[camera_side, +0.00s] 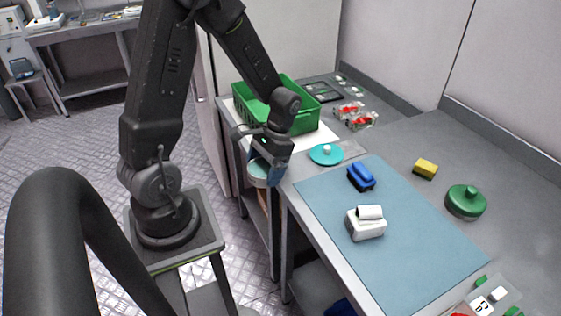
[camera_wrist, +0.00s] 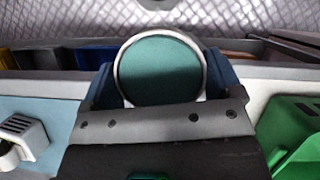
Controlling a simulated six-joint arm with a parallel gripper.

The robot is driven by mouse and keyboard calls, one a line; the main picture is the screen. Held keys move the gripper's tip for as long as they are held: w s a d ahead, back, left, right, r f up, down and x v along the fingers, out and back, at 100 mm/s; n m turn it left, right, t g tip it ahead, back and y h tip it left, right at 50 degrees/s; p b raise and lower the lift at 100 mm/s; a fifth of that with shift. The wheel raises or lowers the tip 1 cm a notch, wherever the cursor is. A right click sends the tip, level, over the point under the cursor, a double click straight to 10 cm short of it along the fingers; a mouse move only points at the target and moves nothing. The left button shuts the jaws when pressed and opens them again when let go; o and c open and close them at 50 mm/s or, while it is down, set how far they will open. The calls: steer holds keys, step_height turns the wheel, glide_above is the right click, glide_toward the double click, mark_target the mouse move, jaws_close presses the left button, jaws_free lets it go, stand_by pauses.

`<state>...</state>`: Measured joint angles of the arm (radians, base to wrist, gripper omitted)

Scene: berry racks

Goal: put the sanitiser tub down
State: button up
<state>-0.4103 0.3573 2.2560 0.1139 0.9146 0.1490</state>
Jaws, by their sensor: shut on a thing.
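The sanitiser tub (camera_side: 258,174) is a short, round, pale tub. In the wrist view the tub (camera_wrist: 160,70) shows a white rim around a flat teal-green face. My gripper (camera_side: 266,170) is shut on it, with a blue finger on each side; the gripper (camera_wrist: 157,82) also shows in the wrist view. In the side view the tub is at the left edge of the counter, partly hidden by the fingers. It seems to be over or just past that edge; its exact height is unclear. A teal disc with a pale knob (camera_side: 326,154) lies on the counter to the right.
A green crate (camera_side: 316,117) stands behind my gripper. A blue mat (camera_side: 420,262) bears a blue object (camera_side: 361,178) and a white device (camera_side: 366,228). A yellow sponge (camera_side: 425,169) and a green round object (camera_side: 466,203) lie farther right. The mat's near part is clear.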

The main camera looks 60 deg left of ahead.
mark_target(251, 171)
steer(key=shift+s, duration=1.8)
step_height(251, 171, up, 17)
steer(key=w+d+n+t+h, duration=0.2)
steer(key=w+d+n+t, duration=0.1)
steer(key=w+d+n, duration=0.8)
steer(key=w+d+n+t+h, duration=0.2)
steer(key=w+d+n, duration=0.5)
steer(key=d, duration=0.8)
steer(key=shift+n+t, duration=0.3)
steer(key=d+f, duration=0.3)
steer(key=f, duration=0.1)
steer(key=s+d+f, duration=0.1)
steer(key=d+f, duration=0.7)
steer(key=shift+s+d, duration=0.2)
steer(key=shift+s, duration=0.05)
steer(key=shift+d+f, duration=0.35)
steer(key=shift+f, duration=1.9)
steer(key=shift+f, duration=0.1)
